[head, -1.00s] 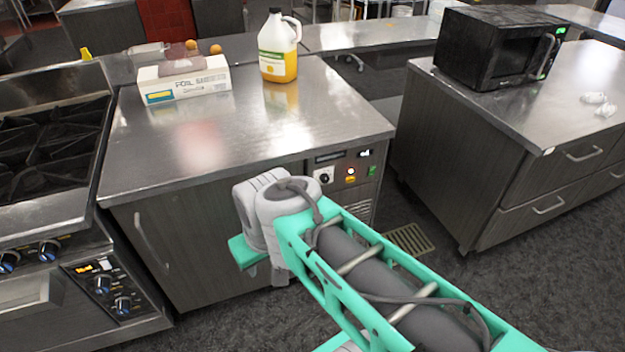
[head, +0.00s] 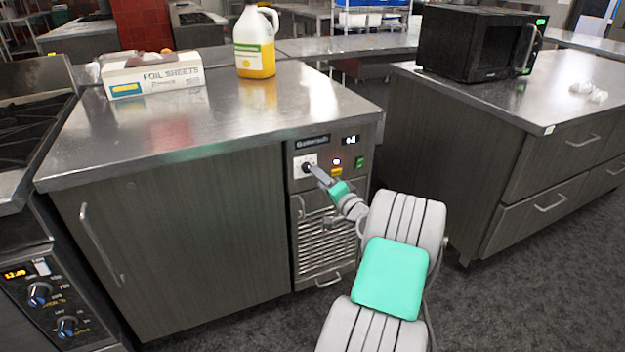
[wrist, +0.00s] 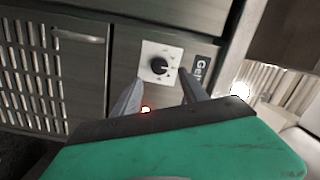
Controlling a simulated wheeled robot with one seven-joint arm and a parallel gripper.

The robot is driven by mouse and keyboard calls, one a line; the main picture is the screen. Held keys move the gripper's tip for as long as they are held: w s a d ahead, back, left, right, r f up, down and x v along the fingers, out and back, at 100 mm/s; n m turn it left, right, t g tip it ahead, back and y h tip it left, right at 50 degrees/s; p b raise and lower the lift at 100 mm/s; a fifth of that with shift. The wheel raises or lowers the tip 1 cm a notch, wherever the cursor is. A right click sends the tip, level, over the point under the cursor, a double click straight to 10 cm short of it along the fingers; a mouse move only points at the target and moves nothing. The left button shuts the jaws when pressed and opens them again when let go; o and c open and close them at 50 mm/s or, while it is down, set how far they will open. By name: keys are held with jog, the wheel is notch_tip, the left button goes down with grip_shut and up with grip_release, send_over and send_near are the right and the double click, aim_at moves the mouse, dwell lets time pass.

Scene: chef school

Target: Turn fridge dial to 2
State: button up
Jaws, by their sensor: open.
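The fridge dial is a round black knob (wrist: 159,66) on a white square plate, seen between my finger tips in the wrist view. In the head view the dial (head: 307,167) sits at the upper left of the fridge's control panel, partly covered by my finger. My gripper (head: 313,172) is right in front of the dial; in the wrist view its two fingers (wrist: 157,88) are apart, one on each side of the knob. I cannot tell whether they touch it. The fridge (head: 180,235) is a dark low cabinet with a steel top.
The panel also has a display (head: 350,140), a lit red-orange light and a green switch (head: 360,162). A stove is at left, a microwave (head: 478,45) on the right counter. Floor between the cabinets is free.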

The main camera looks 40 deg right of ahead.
aim_at(307, 168)
jog(key=w, duration=0.5)
jog(key=shift+d, duration=0.4)
jog(key=shift+c, duration=0.2)
grip_shut()
